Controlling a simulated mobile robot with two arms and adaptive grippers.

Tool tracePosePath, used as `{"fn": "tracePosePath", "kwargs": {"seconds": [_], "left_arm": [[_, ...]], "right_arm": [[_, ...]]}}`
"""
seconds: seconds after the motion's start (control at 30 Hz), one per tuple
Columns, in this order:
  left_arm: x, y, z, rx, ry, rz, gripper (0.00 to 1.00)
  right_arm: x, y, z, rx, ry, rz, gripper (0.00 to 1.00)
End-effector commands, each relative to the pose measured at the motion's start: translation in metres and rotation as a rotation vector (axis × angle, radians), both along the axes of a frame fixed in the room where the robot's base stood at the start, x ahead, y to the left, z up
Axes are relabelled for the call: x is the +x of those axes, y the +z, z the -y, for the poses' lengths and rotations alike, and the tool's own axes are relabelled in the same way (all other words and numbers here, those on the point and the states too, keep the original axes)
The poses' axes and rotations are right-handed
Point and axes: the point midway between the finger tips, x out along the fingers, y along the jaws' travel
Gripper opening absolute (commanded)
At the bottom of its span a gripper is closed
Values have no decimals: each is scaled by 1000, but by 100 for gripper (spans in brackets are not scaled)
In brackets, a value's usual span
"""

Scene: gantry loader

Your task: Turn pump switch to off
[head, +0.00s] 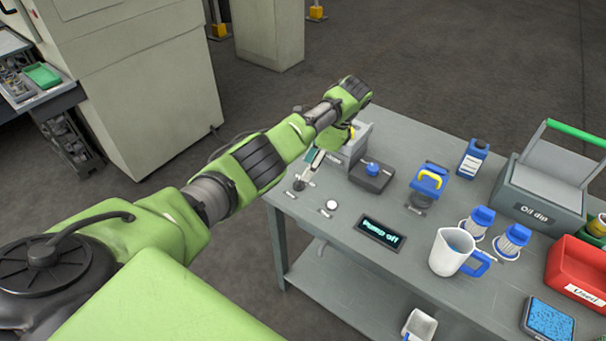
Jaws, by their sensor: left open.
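The display (381,235) on the grey table reads "Pump off". A small dark switch (299,185) sits near the table's left corner, with a small label beside it. My left gripper (308,172) points down just above this switch and is open. I cannot tell whether its fingers touch the switch, and the switch's exact setting is too small to read. My right gripper is not in view.
A white round button (331,206) is right of the switch. Behind are a dark box with a blue knob (372,170) and a blue-yellow part (428,183). A white jug (450,252), blue-capped filters, an "Oil dip" tank (538,214) and red bin (577,272) crowd the right.

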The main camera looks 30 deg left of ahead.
Motion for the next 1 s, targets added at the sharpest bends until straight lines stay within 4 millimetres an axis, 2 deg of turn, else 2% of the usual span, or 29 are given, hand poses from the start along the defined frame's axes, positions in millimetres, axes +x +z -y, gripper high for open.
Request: {"fn": "tracePosePath", "kwargs": {"seconds": [0.1,0.33,1.0], "left_arm": [[5,23,9,-1,-1,3,43],[9,48,18,0,1,0,43],[9,51,19,1,1,-1,43]], "right_arm": [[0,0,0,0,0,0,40],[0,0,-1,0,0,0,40],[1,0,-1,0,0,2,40]]}}
